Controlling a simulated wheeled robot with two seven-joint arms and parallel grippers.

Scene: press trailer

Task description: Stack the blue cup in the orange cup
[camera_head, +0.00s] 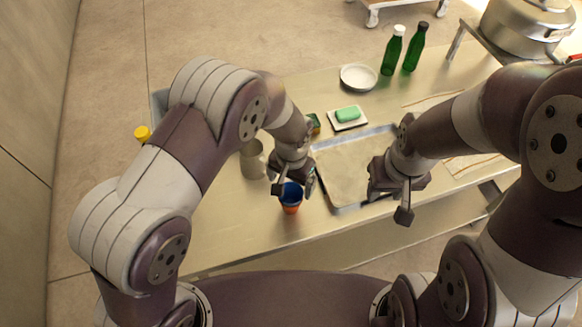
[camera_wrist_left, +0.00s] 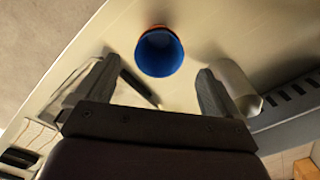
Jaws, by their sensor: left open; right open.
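The blue cup (camera_head: 291,190) sits inside the orange cup (camera_head: 291,208) on the metal table, with the orange showing below the blue rim. In the left wrist view the blue cup (camera_wrist_left: 159,53) shows its open mouth, with a thin orange edge of the orange cup (camera_wrist_left: 158,27) behind it. My left gripper (camera_head: 292,190) is open just above and behind the cups; in its wrist view the cups lie beyond the gap between the fingers, apart from both. My right gripper (camera_head: 388,197) is open and empty above the tray's right side.
A metal tray (camera_head: 338,207) lies right of the cups. A grey canister (camera_head: 253,160) stands left behind them. Farther back are a green sponge (camera_head: 347,114) on a dish, a white bowl (camera_head: 358,77), green bottles (camera_head: 392,52) and a large pot (camera_head: 527,25). The table's front left is clear.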

